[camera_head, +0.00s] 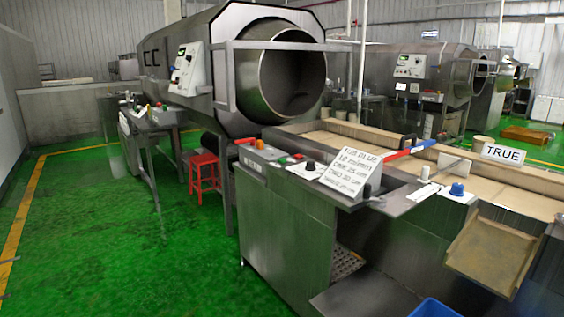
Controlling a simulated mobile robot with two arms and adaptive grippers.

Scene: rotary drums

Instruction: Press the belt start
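A metal bench (285,217) stands right of centre. A larger blue knob (457,189) sits on a white plate farther right, near a small white upright piece (425,173). I cannot tell which control is the belt start; labels are too small to read. Neither of my grippers is in view.
A tilted white sign (351,172) stands behind the bench's front edge. A large rotary drum (292,82) is behind. A red stool (204,176) stands left of the bench. Green floor (110,240) is clear at left.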

